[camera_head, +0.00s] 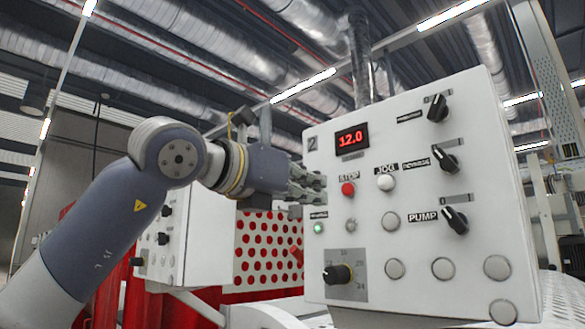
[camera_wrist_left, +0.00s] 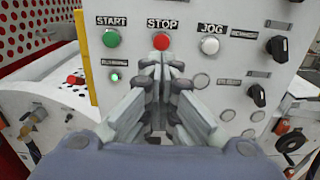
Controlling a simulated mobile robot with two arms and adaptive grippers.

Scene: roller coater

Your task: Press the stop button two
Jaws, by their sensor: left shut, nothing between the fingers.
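The white control panel (camera_head: 420,120) carries the number 2 and a lit red display reading 12.0. Its red stop button (camera_head: 348,189) sits under a STOP label. The same stop button shows in the left wrist view (camera_wrist_left: 161,41), straight ahead of the fingertips. My left gripper (camera_head: 320,187) is shut and empty, pointing at the panel just left of the stop button. In the left wrist view its closed fingertips (camera_wrist_left: 161,66) appear just below the button. I cannot tell whether they touch the panel. My right gripper is not in view.
A green start button (camera_wrist_left: 111,38) is left of stop; in the head view the gripper hides it. A white jog button (camera_head: 386,183) is right of stop. Black rotary knobs (camera_head: 445,158) stick out at the right. A second white panel (camera_head: 185,240) stands at left.

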